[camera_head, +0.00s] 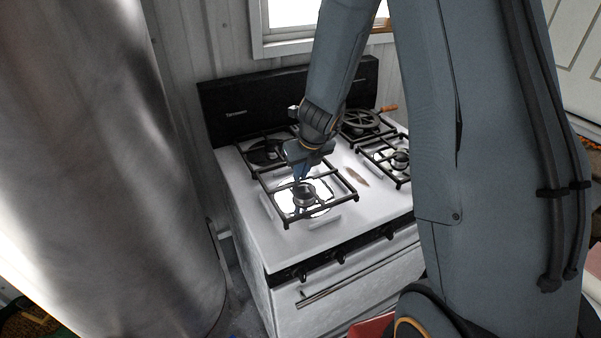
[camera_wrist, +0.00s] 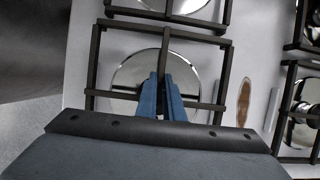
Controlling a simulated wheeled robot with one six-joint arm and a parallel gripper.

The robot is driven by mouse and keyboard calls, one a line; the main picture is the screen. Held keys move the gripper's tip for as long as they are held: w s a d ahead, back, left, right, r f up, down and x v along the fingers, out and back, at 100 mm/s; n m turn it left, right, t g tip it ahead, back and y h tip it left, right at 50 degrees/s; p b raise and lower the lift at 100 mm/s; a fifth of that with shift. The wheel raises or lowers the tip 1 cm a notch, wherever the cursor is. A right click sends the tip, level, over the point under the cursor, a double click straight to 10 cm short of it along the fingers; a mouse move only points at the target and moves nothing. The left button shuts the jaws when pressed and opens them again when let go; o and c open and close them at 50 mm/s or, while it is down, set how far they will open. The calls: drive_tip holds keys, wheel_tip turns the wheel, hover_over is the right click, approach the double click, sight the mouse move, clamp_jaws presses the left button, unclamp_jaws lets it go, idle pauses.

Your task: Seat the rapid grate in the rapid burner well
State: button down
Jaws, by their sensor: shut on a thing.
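The black square grate (camera_head: 322,203) is over the front-left burner of the white stove. It also shows in the wrist view (camera_wrist: 97,60). My gripper (camera_head: 303,178) reaches down from behind, shut on a bar of this grate. In the wrist view my blue fingers (camera_wrist: 168,92) close on its middle bar. Under the grate is the round shiny burner well (camera_head: 318,211), also in the wrist view (camera_wrist: 130,72). The burner cap (camera_head: 304,191) stands in its middle. I cannot tell whether the grate's feet touch the stovetop; my gripper hides part of the bars.
Another grate (camera_head: 262,152) lies at back left, close behind. A front-right grate (camera_head: 371,150) and a round black piece (camera_head: 360,122) stand to the right. A brown oval object (camera_head: 356,177) lies between the burners. A large metal cylinder (camera_head: 150,180) stands left of the stove.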

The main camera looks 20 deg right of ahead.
sight(306, 181)
drive_tip(key=shift+f+b, duration=0.6)
drive_tip(key=shift+b, duration=0.15)
drive_tip(key=c, duration=1.8)
unclamp_jaws()
drive_tip(key=shift+p+v, duration=2.25)
drive_tip(key=shift+v, duration=1.65)
